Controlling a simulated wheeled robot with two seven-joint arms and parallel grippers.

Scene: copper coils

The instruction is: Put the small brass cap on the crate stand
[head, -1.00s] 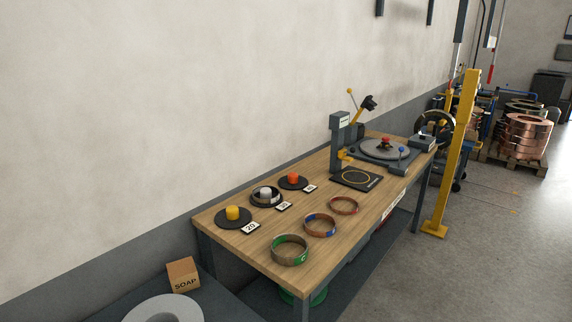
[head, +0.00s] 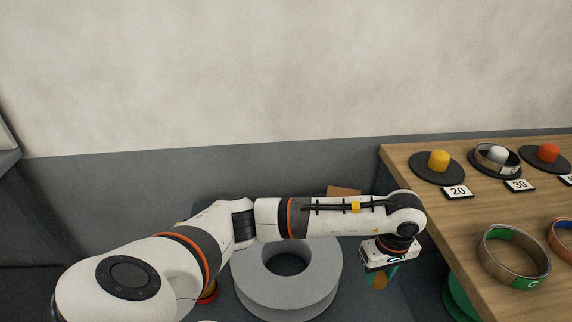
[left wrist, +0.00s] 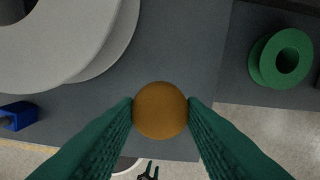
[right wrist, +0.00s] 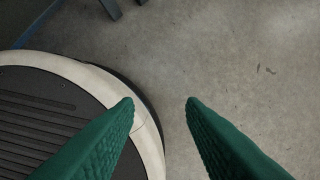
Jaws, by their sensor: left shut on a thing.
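The brass cap (left wrist: 160,110) shows as a round orange-brown piece between the fingertips in the left wrist view. My left gripper (left wrist: 160,104) is shut on it. In the head view the cap (head: 379,281) is partly visible below my left gripper (head: 378,276), which points down over a low dark grey surface, between the large grey ring and the workbench. My right gripper (right wrist: 160,102) is open and empty above the floor, beside my base. I cannot make out for sure which thing is the crate stand.
A large grey ring (head: 285,295) lies on the low dark grey surface (left wrist: 180,45). A wooden workbench (head: 460,225) stands at the right with yellow, white and red knobs on discs. A green spool (left wrist: 285,60) sits low beside it. A cardboard box (head: 343,191) is behind my arm.

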